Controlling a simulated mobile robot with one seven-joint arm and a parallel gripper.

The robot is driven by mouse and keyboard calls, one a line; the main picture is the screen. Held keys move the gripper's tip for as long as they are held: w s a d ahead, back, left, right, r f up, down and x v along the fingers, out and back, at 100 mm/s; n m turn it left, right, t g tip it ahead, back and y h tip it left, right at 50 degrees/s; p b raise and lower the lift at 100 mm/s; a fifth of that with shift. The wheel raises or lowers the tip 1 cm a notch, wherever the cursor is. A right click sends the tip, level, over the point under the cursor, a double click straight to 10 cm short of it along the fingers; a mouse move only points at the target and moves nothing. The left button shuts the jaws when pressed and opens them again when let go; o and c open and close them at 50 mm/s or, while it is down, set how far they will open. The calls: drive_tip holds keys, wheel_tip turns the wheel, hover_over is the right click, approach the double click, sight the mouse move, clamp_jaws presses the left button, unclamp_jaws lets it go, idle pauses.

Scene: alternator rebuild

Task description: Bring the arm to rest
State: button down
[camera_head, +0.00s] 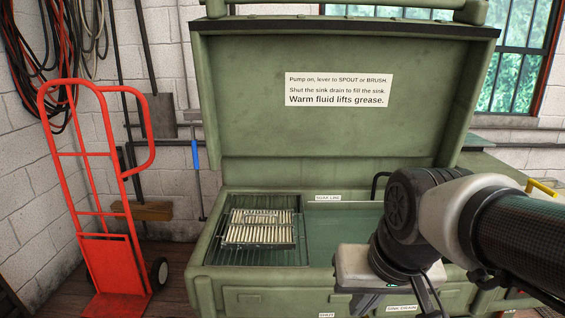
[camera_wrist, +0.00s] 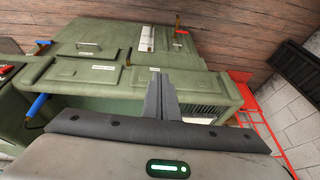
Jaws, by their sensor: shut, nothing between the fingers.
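My arm (camera_head: 455,225) reaches in from the right edge of the head view and bends down in front of the green parts washer (camera_head: 340,130). Its pale wrist housing (camera_head: 365,264) is over the washer's front right part. The fingertips are not clear in the head view. In the wrist view my gripper (camera_wrist: 158,85) has its grey fingers together, with nothing between them. The green washer body (camera_wrist: 110,75) lies beyond the fingers in that view.
The washer's lid stands open with a printed sign (camera_head: 339,89). A slatted rack (camera_head: 260,228) sits at the left of the sink (camera_head: 342,228). A red hand truck (camera_head: 105,190) stands left on the wooden floor. A blue-handled tool (camera_head: 196,155) hangs by the wall.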

drive_tip(key=s+r+p, duration=0.2)
drive_tip(key=r+p, duration=0.9)
drive_tip(key=r, duration=0.1)
drive_tip(key=s+d+r+t+p, duration=0.1)
drive_tip(key=r+p, duration=1)
drive_tip(key=r, duration=0.2)
drive_tip(key=shift+s+d+h+p, duration=0.3)
drive_tip(key=shift+s+p, duration=0.05)
drive_tip(key=shift+s, duration=0.05)
